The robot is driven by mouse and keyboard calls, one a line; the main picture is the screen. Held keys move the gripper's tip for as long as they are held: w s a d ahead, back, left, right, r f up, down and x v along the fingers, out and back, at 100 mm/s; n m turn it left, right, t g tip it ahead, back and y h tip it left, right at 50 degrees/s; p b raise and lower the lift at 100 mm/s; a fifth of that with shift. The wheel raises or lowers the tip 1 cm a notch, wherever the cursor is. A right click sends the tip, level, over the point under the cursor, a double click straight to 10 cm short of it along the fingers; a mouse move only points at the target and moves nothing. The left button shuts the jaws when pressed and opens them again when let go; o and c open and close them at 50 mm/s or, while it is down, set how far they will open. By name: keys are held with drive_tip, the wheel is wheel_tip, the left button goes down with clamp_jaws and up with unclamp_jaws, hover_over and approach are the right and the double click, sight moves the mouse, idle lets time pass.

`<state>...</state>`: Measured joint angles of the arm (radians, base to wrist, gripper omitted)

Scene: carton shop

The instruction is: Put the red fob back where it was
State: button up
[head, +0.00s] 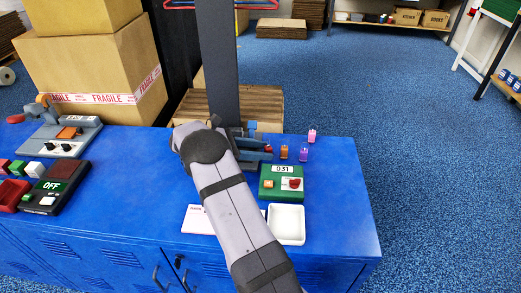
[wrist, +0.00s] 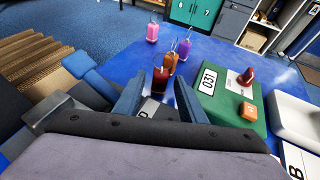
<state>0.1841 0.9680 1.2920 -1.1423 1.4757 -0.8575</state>
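The red fob (wrist: 160,82) shows as a dark red, see-through block in the wrist view, between and slightly beyond my fingertips. In the head view the red fob (head: 268,148) is at the tip of my gripper (head: 260,146). My gripper (wrist: 160,92) is open, its two blue fingers apart, with gaps visible on both sides of the fob. An orange fob (head: 284,152) and a purple fob (head: 304,154) are to its right in the head view. A pink fob (head: 312,135) stands farther back. The red fob's base is partly hidden, so I cannot tell what it rests on.
A green box (head: 265,194) marked 031 has an orange button and a red knob. A white tray (head: 286,240) is in front of it, with a white card (head: 195,221) to the left. An OFF panel (head: 55,185) stands at far left. The cabinet top's right end is clear.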

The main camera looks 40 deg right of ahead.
drive_tip(key=shift+s+f, duration=0.1)
drive_tip(key=shift+f, duration=0.05)
drive_tip(key=shift+r, duration=0.2)
drive_tip(key=v, duration=1.2)
drive_tip(key=shift+w+r, duration=0.1)
drive_tip(key=shift+w, duration=0.1)
drive_tip(key=shift+r, duration=0.1)
